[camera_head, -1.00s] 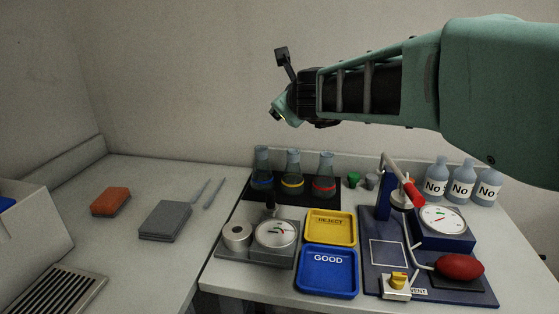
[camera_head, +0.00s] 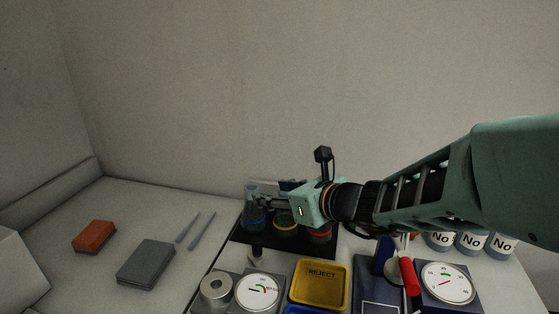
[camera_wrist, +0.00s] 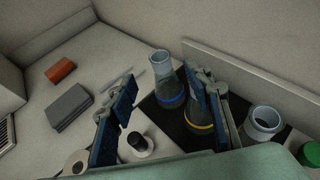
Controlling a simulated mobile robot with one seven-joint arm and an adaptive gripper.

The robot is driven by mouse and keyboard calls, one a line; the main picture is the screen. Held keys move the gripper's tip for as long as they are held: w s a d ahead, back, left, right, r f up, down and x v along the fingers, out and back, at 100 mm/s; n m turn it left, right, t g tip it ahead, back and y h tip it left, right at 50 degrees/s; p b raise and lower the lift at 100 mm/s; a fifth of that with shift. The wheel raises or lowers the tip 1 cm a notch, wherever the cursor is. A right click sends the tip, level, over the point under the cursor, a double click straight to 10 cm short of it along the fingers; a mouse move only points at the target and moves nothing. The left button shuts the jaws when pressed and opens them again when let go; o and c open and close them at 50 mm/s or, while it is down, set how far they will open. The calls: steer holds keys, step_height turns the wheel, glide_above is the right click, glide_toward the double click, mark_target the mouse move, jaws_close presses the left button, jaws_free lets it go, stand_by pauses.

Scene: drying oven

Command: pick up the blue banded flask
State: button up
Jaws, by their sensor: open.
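The blue banded flask (camera_head: 254,218) stands upright at the left end of the flask row, partly behind my gripper (camera_head: 268,193). In the wrist view the same flask (camera_wrist: 167,92) shows between my two spread fingers (camera_wrist: 158,98), farther out than the fingertips. My gripper is open and empty. I cannot tell whether a finger touches the flask. The yellow banded flask (camera_head: 285,222) stands just right of it, and my right finger partly hides it in the wrist view (camera_wrist: 200,127). The red banded flask (camera_head: 319,234) is mostly hidden under my wrist.
The flasks stand on a black mat (camera_head: 238,237). In front are a dial gauge (camera_head: 259,289) and the yellow REJECT tray (camera_head: 320,287). An orange block (camera_head: 94,236), a grey block (camera_head: 146,263) and tweezers (camera_head: 201,231) lie left. The wall is close behind.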

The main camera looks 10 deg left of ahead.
mark_target(253, 207)
steer(key=shift+b+x, duration=0.85)
steer(key=shift+x, duration=4.5)
steer(key=shift+c, duration=0.4)
jaws_close()
